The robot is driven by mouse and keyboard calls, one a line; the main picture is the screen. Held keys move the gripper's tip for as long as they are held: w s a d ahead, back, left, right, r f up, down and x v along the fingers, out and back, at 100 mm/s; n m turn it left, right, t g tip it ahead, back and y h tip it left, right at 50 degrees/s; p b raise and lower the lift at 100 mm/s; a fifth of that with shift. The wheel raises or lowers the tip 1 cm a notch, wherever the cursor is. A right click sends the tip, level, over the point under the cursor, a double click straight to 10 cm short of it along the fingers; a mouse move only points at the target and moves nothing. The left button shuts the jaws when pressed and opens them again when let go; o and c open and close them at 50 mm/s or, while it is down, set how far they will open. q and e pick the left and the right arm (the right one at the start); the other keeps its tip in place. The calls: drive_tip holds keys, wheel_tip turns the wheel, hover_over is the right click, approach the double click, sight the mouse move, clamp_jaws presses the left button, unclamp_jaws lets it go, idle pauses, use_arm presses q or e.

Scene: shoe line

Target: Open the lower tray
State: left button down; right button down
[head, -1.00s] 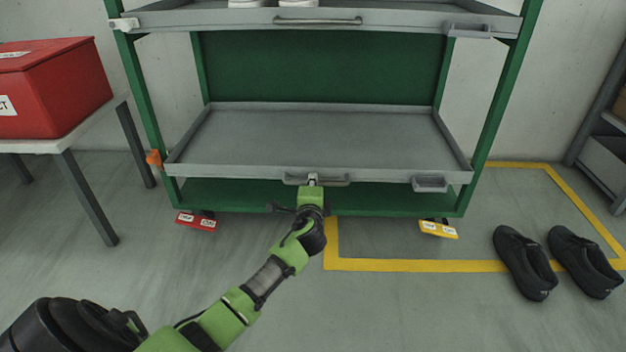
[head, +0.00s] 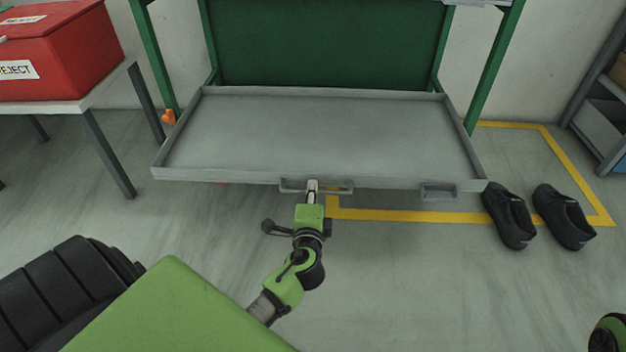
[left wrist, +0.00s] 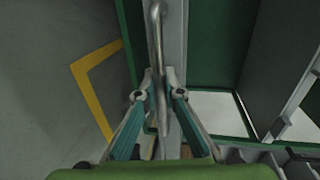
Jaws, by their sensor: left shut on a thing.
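The lower tray (head: 310,135) is a wide grey, empty tray, standing pulled out in front of the green rack (head: 325,45). Its bar handle (head: 335,190) is at the middle of the front edge. My left gripper (head: 312,187) is shut on this handle. In the left wrist view, the handle (left wrist: 155,40) runs down between the two fingers of my left gripper (left wrist: 160,92). A small part at the bottom right in the head view could be my right arm, but no right gripper shows.
A red reject box (head: 55,60) stands on a table (head: 100,95) at the left. Black shoes (head: 508,215) lie on the floor at the right by yellow floor tape (head: 400,216). A grey shelf (head: 600,130) stands far right.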

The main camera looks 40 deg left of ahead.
use_arm(q)
drive_tip(key=shift+s, duration=0.1)
drive_tip(key=c, duration=2.1)
unclamp_jaws()
drive_tip(key=shift+c, duration=0.2)
drive_tip(key=shift+s+d, duration=0.15)
drive_tip(key=v, duration=1.1)
drive_tip(key=shift+s+d, duration=0.15)
drive_tip(key=shift+s, duration=0.2)
drive_tip(key=shift+w+r, duration=0.1)
